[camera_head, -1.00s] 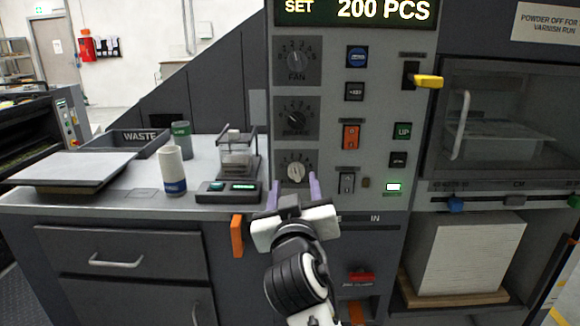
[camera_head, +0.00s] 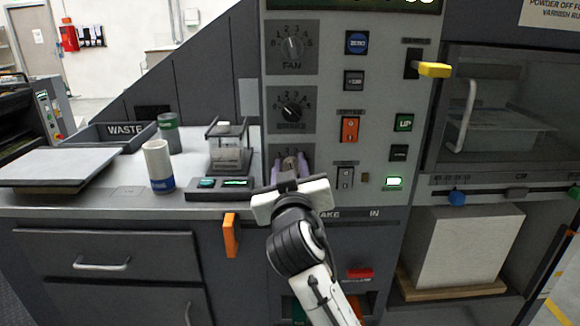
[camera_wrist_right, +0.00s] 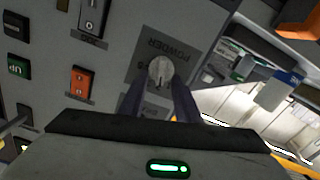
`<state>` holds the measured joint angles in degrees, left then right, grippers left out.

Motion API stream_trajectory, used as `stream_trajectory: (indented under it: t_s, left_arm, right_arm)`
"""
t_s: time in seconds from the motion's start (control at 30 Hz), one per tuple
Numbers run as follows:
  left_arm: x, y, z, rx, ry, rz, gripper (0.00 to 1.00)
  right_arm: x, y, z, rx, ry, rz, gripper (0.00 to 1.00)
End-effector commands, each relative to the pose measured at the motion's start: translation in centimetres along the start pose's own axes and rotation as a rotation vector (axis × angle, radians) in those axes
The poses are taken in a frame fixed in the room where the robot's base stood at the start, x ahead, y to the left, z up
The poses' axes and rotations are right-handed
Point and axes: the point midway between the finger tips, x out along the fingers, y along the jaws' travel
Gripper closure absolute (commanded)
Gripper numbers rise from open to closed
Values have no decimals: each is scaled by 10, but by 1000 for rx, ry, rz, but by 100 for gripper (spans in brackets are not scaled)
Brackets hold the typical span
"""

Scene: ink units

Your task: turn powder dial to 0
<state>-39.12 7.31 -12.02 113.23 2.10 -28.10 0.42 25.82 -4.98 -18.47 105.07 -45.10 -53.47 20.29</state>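The powder dial is the lowest of the three dials on the grey panel; its pale round knob (camera_head: 289,165) is partly hidden behind my right gripper in the head view. In the wrist view the knob (camera_wrist_right: 160,72) shows clearly, beside the word POWDER. My right gripper (camera_head: 289,167) is in front of it with its two purple fingers apart, one on each side of the knob. In the wrist view the fingertips (camera_wrist_right: 157,88) are close to the knob, with a gap visible; I cannot tell any contact. My left gripper is not in view.
The fan dial (camera_head: 291,46) and another dial (camera_head: 291,110) sit above. Switches and buttons, including an orange rocker (camera_head: 350,129), are to the right, and a yellow lever (camera_head: 434,70) sticks out. A jar stand (camera_head: 229,152) and a white cup (camera_head: 159,165) stand on the counter at left.

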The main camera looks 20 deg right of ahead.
Motion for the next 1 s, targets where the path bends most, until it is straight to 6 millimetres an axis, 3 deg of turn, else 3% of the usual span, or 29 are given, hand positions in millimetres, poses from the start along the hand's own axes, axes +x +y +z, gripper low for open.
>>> stream_trajectory:
  t_s: [0.47, 1.0]
  left_arm:
    - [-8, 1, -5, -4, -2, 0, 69]
    - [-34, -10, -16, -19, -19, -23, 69]
  right_arm:
    - [0, -1, -2, -85, -3, 0, 93]
    - [0, -7, -1, -550, -3, 0, 93]
